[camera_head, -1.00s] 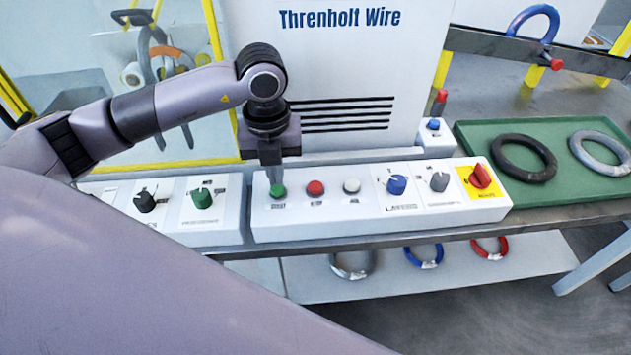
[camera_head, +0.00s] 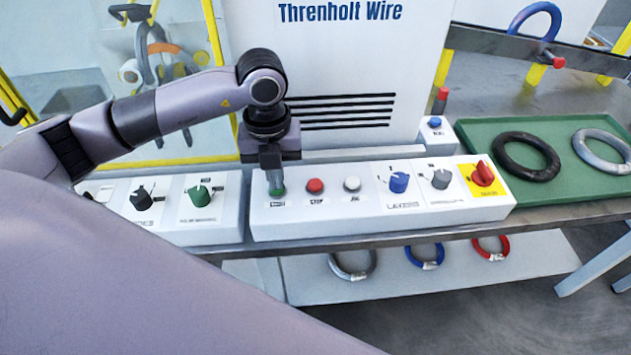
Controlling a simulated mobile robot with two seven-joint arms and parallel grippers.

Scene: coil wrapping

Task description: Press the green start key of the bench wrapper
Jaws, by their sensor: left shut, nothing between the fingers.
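The green start key (camera_head: 277,191) is a round button at the left end of the white control box (camera_head: 330,219) on the bench wrapper. My left gripper (camera_head: 275,184) points down, shut and empty, with its tips right at the key and covering part of it. I cannot tell whether the key is pressed in. The red stop button (camera_head: 315,186) and a white button (camera_head: 352,184) sit to the right of it. My right gripper is not in view.
To the right on the box are a blue knob (camera_head: 398,182), a grey knob (camera_head: 441,178) and a red switch (camera_head: 483,173). A second box with a green knob (camera_head: 200,196) stands to the left. A green tray (camera_head: 485,129) holds coils. The machine panel rises behind.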

